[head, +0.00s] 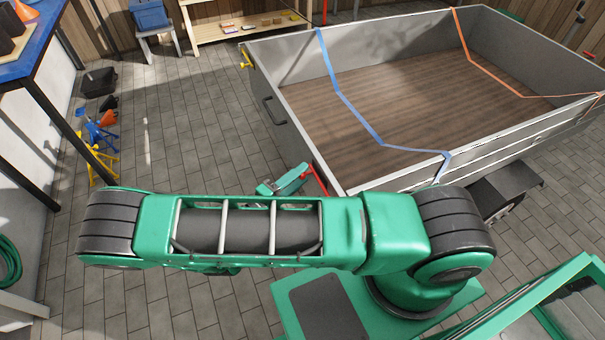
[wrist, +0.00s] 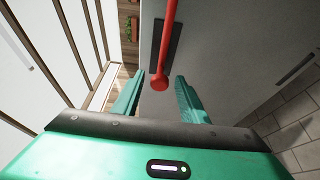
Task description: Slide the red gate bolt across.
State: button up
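The red gate bolt (wrist: 170,35) shows in the wrist view as a rod running down from the top edge, over a dark plate on a grey panel. Its round red end (wrist: 159,83) is between the two green fingers of my gripper (wrist: 158,84). The fingers are apart, with a gap on each side of the red end; I cannot tell how deep it sits between them. In the head view the bolt (head: 318,181) is a small red piece by the near corner of the grey trailer (head: 285,130), and my gripper (head: 285,183) is beside it, partly behind my arm.
The paved floor left of the trailer is mostly clear.

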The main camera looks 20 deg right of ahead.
jog(key=shift+w+d, duration=0.2)
jog(key=shift+d, duration=0.3)
grip_shut()
jog(key=shift+w+f, duration=0.1)
jog(key=shift+w, duration=2.05)
grip_release()
